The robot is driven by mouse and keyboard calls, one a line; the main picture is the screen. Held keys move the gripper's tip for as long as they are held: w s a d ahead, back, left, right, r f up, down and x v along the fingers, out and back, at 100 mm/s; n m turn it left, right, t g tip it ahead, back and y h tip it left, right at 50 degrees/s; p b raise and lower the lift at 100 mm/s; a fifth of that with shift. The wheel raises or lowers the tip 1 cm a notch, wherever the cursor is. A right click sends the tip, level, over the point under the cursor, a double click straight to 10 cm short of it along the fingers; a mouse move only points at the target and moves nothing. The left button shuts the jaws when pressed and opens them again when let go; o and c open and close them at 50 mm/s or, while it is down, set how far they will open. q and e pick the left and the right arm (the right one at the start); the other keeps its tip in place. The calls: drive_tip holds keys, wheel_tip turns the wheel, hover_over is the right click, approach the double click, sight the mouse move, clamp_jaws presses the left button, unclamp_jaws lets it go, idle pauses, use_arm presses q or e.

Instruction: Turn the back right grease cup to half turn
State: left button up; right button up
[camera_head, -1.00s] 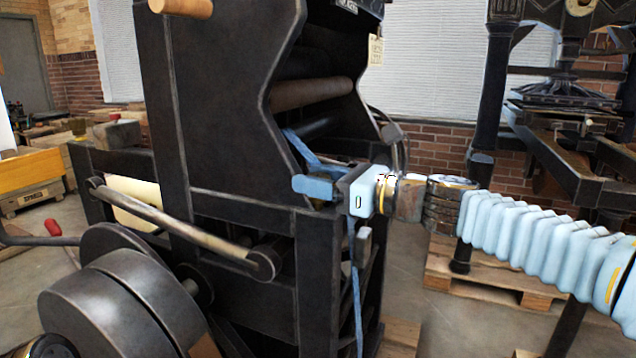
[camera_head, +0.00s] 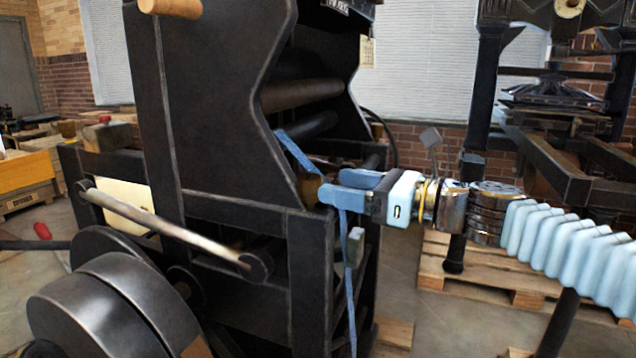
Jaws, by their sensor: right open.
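A small brass-coloured rounded part (camera_head: 311,189), seemingly a grease cup, sits at the right edge of the black press's side frame. Its turn position is too small to tell, and I cannot tell for certain that it is the back right cup. My right gripper (camera_head: 331,184) comes in from the right with its light blue fingers pointing left at this part. Its jaws are open, and the fingertips are just right of the brass part, seemingly apart from it. Nothing shows held between them. My left gripper is not in view.
The black press (camera_head: 215,110) with rollers fills the middle. A blue strap (camera_head: 352,285) hangs down below my right gripper. A flywheel (camera_head: 105,315) and a slanting rod (camera_head: 165,228) are at the lower left. Another press stands on a wooden pallet (camera_head: 500,285) at the right.

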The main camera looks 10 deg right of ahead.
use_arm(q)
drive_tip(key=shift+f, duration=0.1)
use_arm(e)
drive_tip(key=v, duration=0.7)
drive_tip(key=shift+s+d, duration=0.1)
